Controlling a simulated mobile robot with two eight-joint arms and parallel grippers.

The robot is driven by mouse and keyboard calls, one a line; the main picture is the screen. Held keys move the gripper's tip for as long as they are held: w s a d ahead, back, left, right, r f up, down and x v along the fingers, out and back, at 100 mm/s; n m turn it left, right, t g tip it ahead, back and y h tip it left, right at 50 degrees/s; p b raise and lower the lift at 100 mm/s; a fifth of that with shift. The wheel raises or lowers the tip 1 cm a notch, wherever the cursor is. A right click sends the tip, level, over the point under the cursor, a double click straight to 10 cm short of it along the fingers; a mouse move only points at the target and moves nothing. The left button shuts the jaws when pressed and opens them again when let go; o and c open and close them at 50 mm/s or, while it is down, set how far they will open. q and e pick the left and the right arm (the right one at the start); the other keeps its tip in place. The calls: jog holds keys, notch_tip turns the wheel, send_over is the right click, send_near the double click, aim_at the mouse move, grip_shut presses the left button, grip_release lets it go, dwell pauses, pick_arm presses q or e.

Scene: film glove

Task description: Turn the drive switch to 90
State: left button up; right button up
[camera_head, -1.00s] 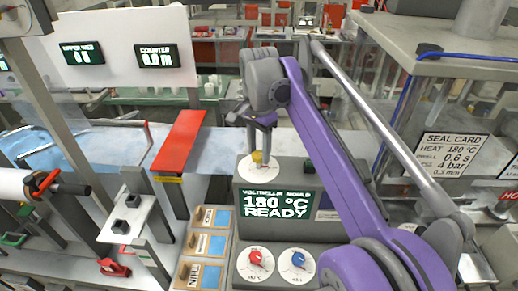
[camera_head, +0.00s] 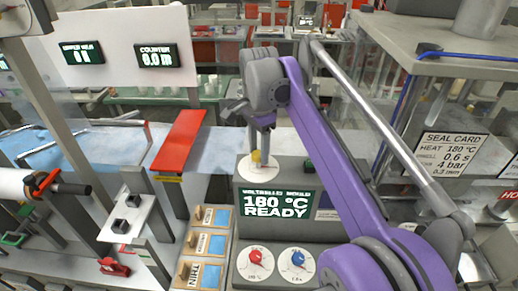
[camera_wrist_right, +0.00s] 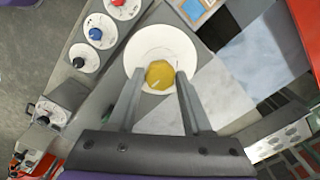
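A yellow knob (camera_head: 257,156) sits on a round white dial (camera_head: 250,170) on top of the grey console; I take it as the drive switch, though no label on it is readable. It also shows in the right wrist view (camera_wrist_right: 160,74) on its white disc (camera_wrist_right: 136,52). My right gripper (camera_head: 258,148) points down at the knob from above. In the right wrist view its two fingers (camera_wrist_right: 160,82) are apart, one on each side of the knob. I cannot tell whether they touch it. My left gripper is not in view.
The console screen (camera_head: 277,205) reads 180 °C READY. Below it are a red knob (camera_head: 256,257) and a blue knob (camera_head: 298,258) on white dials. A red plate (camera_head: 180,140) stands to the left. Labelled blocks (camera_head: 208,245) lie beside the console.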

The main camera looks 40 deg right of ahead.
aim_at(259, 153)
jog(key=o, duration=0.3)
jog(key=shift+o, duration=0.2)
notch_tip(259, 153, up, 11)
dwell(0.3)
dwell(0.5)
jog(key=s+a+f+n+t, duration=0.1)
jog(key=a+f+n, duration=0.2)
jog(key=f, duration=0.1)
jog(key=a+f+n+t, duration=0.1)
jog(key=a+f+n, duration=0.2)
jog(key=f, duration=0.1)
jog(key=s+a+f+n+t, duration=0.1)
jog(key=a+f+n, duration=0.2)
jog(key=f, duration=0.2)
jog(key=shift+s+h, duration=0.3)
jog(key=shift+s, duration=0.05)
jog(key=s+a+f+n+t, duration=0.1)
jog(key=s+a+f+n, duration=0.2)
jog(key=f, duration=0.5)
jog(key=s+a+f+n+t, duration=0.2)
jog(key=s+f+n, duration=0.4)
jog(key=f, duration=0.3)
jog(key=shift+a+f+n, duration=0.2)
jog(key=shift+a+n, duration=0.1)
jog(key=shift+a, duration=0.5)
